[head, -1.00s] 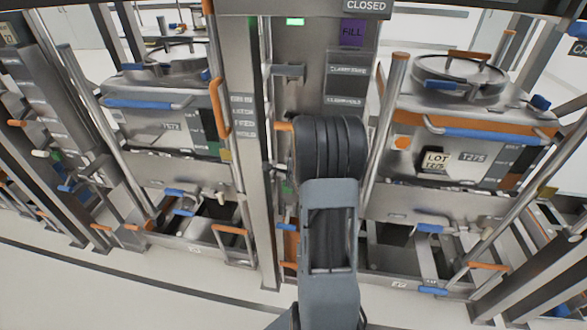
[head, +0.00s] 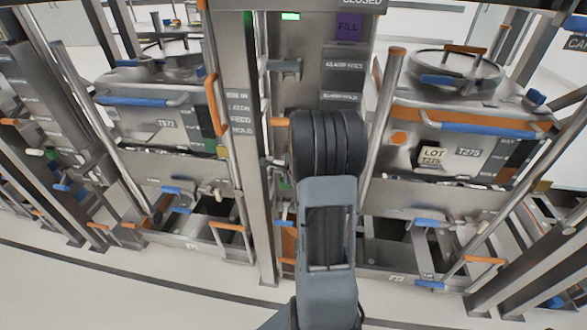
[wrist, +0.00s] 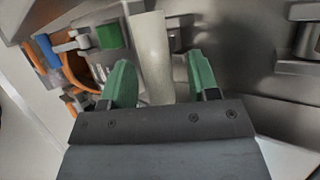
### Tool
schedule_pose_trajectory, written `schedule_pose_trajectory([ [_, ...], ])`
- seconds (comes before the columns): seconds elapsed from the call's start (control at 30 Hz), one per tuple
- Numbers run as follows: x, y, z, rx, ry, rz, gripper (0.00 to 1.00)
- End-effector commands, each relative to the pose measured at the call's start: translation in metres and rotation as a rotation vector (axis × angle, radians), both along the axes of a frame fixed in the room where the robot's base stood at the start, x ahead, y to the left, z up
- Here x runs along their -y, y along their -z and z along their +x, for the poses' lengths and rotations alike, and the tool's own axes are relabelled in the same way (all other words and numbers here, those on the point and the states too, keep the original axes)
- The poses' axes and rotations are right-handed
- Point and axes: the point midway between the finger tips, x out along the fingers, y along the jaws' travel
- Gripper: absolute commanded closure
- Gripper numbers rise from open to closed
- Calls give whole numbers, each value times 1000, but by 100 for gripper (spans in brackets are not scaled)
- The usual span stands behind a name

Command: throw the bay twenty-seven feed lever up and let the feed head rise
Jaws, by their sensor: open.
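In the wrist view my gripper (wrist: 160,88) is open, with one green fingertip on each side of a pale, ivory-coloured bar (wrist: 151,50). The bar looks like a lever grip and stands upright between the fingers, with a gap visible on both sides. Its lower end is hidden by my gripper body. In the head view my arm covers the gripper and the bar. A grey column (head: 322,75) rises behind my arm, with a purple FILL sign (head: 348,27) on it. I cannot tell the feed head for certain, and the smaller signs are too blurred to read.
A post (head: 243,170) and a slanted tube (head: 384,100) flank my arm closely. In the wrist view a green block (wrist: 110,36) and orange tubing (wrist: 68,68) are at upper left.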

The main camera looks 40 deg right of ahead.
Motion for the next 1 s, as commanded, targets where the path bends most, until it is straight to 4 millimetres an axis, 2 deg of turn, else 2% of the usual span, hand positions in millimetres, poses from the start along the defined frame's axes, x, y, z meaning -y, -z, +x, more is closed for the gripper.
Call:
schedule_pose_trajectory([
  [0.4, -28, -43, -66, 2, 1, -3, 45],
  [0.6, -38, -57, -89, 2, 1, -3, 45],
  [0.8, -43, -63, -100, 1, 0, -1, 45],
  [1.0, -45, -63, -102, 1, 0, -1, 45],
])
